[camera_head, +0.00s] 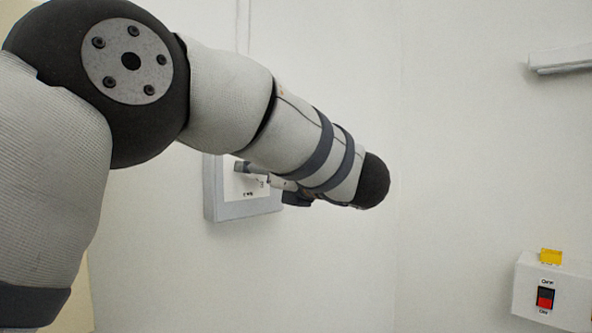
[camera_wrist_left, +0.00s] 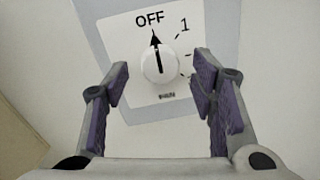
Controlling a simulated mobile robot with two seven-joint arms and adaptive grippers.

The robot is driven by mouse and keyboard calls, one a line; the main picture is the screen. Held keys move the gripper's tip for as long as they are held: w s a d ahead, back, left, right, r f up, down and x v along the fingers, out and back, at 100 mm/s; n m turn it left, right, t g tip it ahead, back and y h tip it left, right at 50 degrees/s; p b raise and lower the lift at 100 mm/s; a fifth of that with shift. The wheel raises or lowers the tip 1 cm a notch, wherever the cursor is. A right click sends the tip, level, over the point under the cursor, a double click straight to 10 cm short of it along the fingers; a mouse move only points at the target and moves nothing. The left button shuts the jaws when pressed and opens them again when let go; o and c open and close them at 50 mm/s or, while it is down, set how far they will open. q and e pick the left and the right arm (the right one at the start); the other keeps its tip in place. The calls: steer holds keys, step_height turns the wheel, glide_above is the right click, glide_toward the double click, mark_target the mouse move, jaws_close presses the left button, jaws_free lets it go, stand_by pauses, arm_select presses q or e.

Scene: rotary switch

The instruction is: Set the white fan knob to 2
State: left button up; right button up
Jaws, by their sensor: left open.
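The white fan knob (camera_wrist_left: 160,68) shows in the left wrist view on a white plate; its black pointer aims up at OFF. The mark 1 is to the upper right of the knob, with further tick marks on the right side. My left gripper (camera_wrist_left: 160,80) is open, one finger on each side of the knob and apart from it. In the head view the switch plate (camera_head: 232,207) is on the wall, and my left arm hides the knob and most of the left gripper (camera_head: 262,174). My right gripper is not in view.
A white box (camera_head: 553,285) with a red and black rocker switch and a yellow part on top is at the lower right of the wall. A white bar (camera_head: 560,60) is at the upper right. The wall between is bare.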

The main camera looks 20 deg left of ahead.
arm_select(q)
steer(key=shift+w+a, duration=0.2)
steer(key=shift+a, duration=0.25)
steer(key=c, duration=1.2)
steer(key=shift+o, duration=0.2)
steer(key=shift+w+d+m+g, duration=0.1)
steer(key=shift+m+g, duration=0.15)
steer(key=shift+m, duration=4)
steer(key=shift+w+m+g, duration=0.1)
steer(key=shift+m+g, duration=0.15)
steer(key=shift+m, duration=4)
